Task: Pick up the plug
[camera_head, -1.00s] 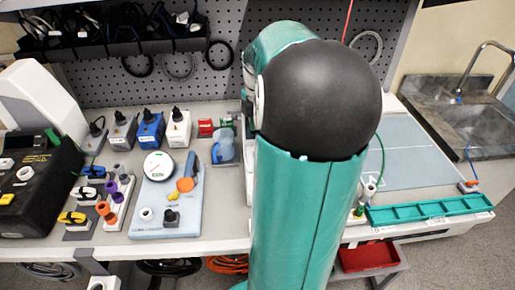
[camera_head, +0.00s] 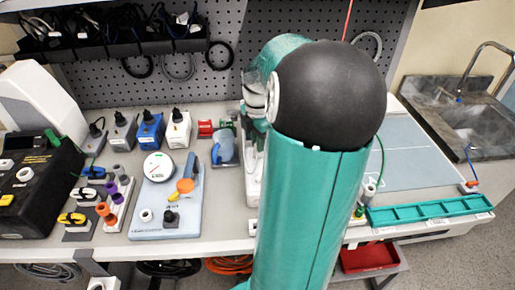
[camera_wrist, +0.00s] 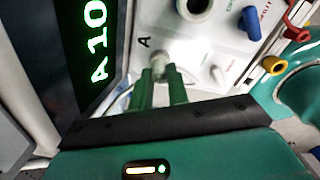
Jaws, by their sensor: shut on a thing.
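In the wrist view, my gripper (camera_wrist: 163,78) has its two green fingers close together on a pale grey plug (camera_wrist: 158,62). The plug sits at the fingertips, against or just in front of a white panel (camera_wrist: 215,48) marked with a letter A. I cannot tell whether it is still seated in the panel. In the head view, my own arm covers the gripper's fingers and the plug.
A dark display (camera_wrist: 90,45) with green characters stands left of the fingers. Blue (camera_wrist: 249,22), red and yellow (camera_wrist: 273,65) connectors are at the right. In the head view, a blue-grey board (camera_head: 168,205) and a green tray (camera_head: 430,209) lie on the bench.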

